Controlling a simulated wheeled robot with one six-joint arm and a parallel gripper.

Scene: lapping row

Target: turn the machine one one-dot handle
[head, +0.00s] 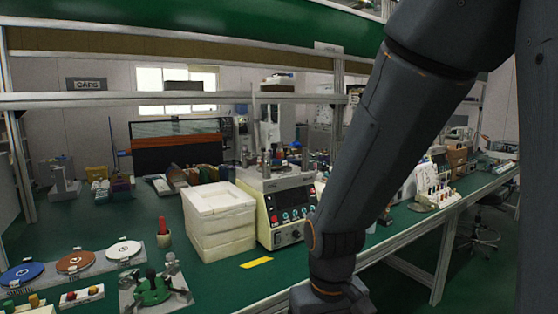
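A cream bench machine (285,213) stands right of centre on the green bench, with a dark control panel of red and blue knobs (292,210) facing me. A round platform and small fittings sit on its top. I cannot tell which machine is machine one, and no one-dot mark can be made out. A green fixture (152,290) with dark handle-like parts lies on a metal plate at the front left. My arm comes down on the right and hides part of the bench beside the cream machine. My gripper is below the picture edge, out of view.
A white foam box (218,218) stands left of the machine, with a yellow strip (257,262) in front. Blue, brown and white discs (75,261) lie at left. A red-handled tool in a cup (163,232) stands nearby. Shelf rails (190,97) cross above.

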